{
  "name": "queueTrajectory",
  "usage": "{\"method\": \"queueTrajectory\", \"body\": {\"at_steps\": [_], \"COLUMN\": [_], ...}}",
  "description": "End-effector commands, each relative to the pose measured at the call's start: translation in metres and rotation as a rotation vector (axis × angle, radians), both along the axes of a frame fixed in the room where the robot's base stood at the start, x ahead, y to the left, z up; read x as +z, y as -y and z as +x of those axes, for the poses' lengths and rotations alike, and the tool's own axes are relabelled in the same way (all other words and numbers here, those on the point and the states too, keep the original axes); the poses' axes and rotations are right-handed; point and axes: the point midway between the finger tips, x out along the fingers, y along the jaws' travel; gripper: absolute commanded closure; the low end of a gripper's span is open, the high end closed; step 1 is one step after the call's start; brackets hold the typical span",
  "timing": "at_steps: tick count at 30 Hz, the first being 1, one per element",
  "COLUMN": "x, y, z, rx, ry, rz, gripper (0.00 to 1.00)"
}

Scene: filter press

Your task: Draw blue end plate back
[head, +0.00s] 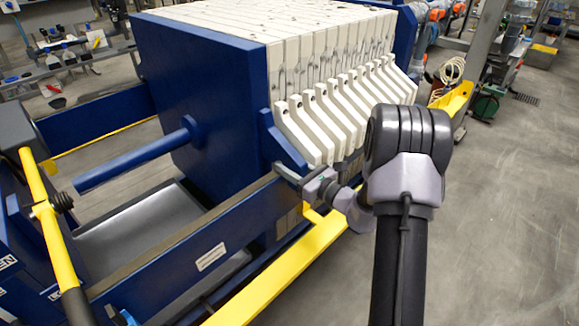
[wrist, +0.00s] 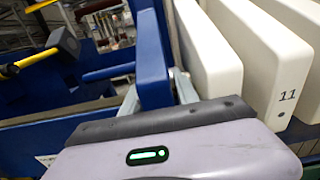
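The blue end plate (head: 205,95) is a large upright slab at the left end of the stack of white filter plates (head: 345,55). It stands close against the first white plate. Its blue side handle (head: 280,140) juts out towards me and also shows in the wrist view (wrist: 152,55). My gripper (head: 305,178) is at this handle. In the wrist view, my gripper's fingers (wrist: 157,92) lie on both sides of the handle and appear to press on it. The fingertips are partly hidden.
A blue side rail (head: 205,240) runs below the handle, with a yellow bar (head: 285,268) outside it. A blue rod (head: 135,162) joins the end plate's left face. A grey tray (head: 150,232) lies below the open space left of the plate. Grey floor (head: 490,220) is clear at right.

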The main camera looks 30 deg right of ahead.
Motion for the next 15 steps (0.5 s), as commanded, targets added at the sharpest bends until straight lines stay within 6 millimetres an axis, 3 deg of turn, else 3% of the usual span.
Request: {"method": "queueTrajectory", "body": {"at_steps": [4,9,15], "x": [0.0001,0.0001,0.0001], "y": [0.0001,0.0001,0.0002], "z": [-0.0003,-0.0004,-0.0006], "rx": [0.0,0.0,0.0], "ry": [0.0,0.0,0.0], "rz": [0.0,0.0,0.0], "gripper": [0.68,1.0,1.0]}}
